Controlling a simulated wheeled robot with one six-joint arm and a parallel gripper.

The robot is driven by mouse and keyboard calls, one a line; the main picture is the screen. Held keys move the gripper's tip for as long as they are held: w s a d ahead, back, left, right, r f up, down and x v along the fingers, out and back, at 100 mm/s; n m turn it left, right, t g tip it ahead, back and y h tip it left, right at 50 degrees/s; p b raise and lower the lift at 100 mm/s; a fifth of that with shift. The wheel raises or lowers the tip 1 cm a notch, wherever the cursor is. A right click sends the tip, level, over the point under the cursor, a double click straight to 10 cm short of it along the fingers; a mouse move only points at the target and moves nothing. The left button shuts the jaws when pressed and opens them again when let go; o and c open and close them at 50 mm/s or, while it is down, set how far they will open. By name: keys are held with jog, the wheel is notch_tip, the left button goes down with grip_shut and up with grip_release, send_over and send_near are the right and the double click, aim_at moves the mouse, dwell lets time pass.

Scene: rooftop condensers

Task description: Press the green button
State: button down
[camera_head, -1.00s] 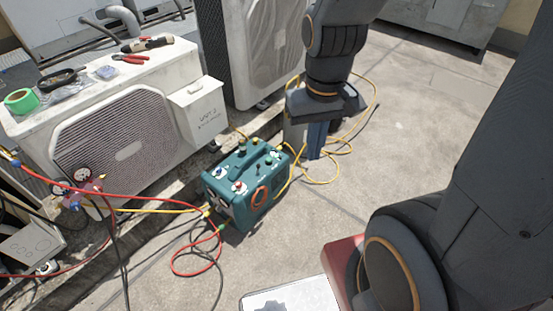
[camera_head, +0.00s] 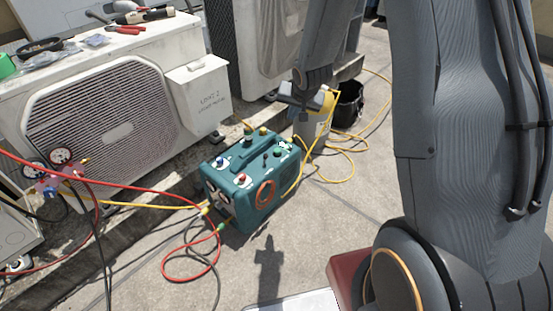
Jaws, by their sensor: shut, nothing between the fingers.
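A teal machine (camera_head: 230,205) with a carrying handle stands on the rooftop floor at the centre. Its top panel carries several small coloured controls, among them blue, red and yellow ones. A small green one (camera_head: 277,151) appears near the right end, though at this size I cannot be sure which is the green button. My gripper (camera_head: 293,112) is shut and empty, above and behind the machine's right end and apart from the top panel as far as I can tell. Its fingertips are small and partly lost against the background.
Red and yellow hoses run left to gauges (camera_head: 50,170). A white condenser (camera_head: 110,115) stands left. Floor in front is mostly clear.

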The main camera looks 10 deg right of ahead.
jog(key=w+a+f+m+t+y+b, duration=0.1)
jog(key=w+f+m+t+b, duration=0.1)
jog(key=w+f+b, duration=0.5)
jog(key=w+f, duration=0.5)
jog(key=f, duration=0.4)
jog(key=shift+w+a+t+y, duration=0.15)
jog(key=shift+a+t+y, duration=0.2)
jog(key=shift+t+y, duration=0.05)
jog(key=shift+f, duration=0.1)
jog(key=b, duration=0.7)
send_over(279, 152)
notch_tip(279, 152, down, 7)
jog(key=shift+a+f, duration=0.1)
jog(key=shift+f, duration=0.7)
jog(key=shift+f, duration=0.1)
jog(key=shift+f, duration=0.35)
jog(key=shift+f, duration=0.8)
dwell(0.8)
dwell(0.4)
jog(key=shift+r+p, duration=0.8)
jog(key=shift+r, duration=0.45)
